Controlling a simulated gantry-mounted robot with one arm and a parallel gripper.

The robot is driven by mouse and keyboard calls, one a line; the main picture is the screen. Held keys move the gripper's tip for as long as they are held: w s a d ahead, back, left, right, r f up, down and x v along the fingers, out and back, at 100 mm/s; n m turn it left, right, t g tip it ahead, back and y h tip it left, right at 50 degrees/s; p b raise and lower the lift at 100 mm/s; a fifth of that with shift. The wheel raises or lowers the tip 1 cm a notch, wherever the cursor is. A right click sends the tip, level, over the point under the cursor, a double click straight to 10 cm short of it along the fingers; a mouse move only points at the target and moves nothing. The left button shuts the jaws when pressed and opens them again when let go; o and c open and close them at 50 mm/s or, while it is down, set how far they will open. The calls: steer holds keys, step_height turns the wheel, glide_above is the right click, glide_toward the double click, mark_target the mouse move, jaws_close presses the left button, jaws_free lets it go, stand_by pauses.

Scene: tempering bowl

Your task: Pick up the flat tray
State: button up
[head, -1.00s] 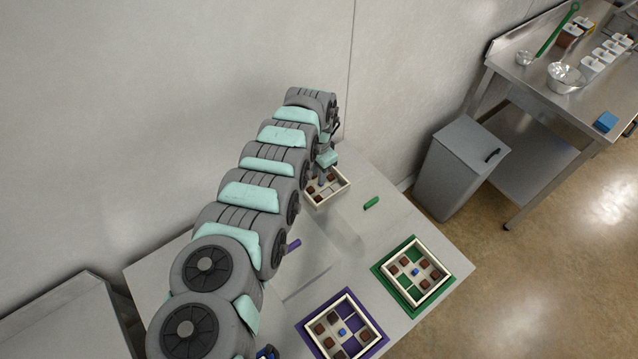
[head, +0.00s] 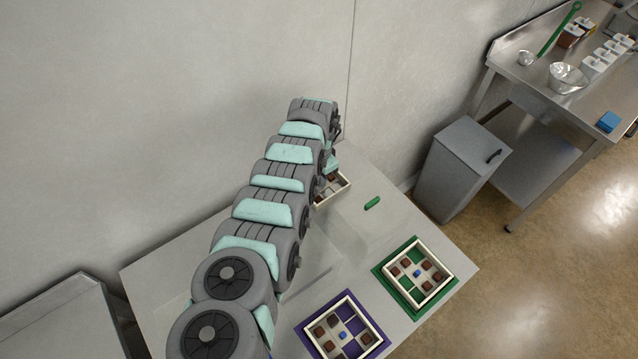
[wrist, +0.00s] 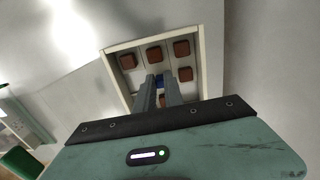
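A flat tray (head: 343,190) with a pale rim and brown square pieces stands at the back of the table, partly hidden by my arm. The wrist view shows the same tray (wrist: 201,66) below my gripper, with several brown squares and a small blue piece (wrist: 158,82) near its middle. My gripper (wrist: 158,88) points down into the tray, one finger on each side of the blue piece. Whether the fingers touch it is unclear. In the head view the fingertips are hidden behind my arm.
Similar trays lie on a purple mat (head: 309,331) and a green mat (head: 407,308) at the front. A wall rises behind; a grey bin (head: 455,170) stands to the right.

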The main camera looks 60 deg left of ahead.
jaws_close()
stand_by(0.7)
steer(key=shift+r, duration=0.15)
stand_by(0.5)
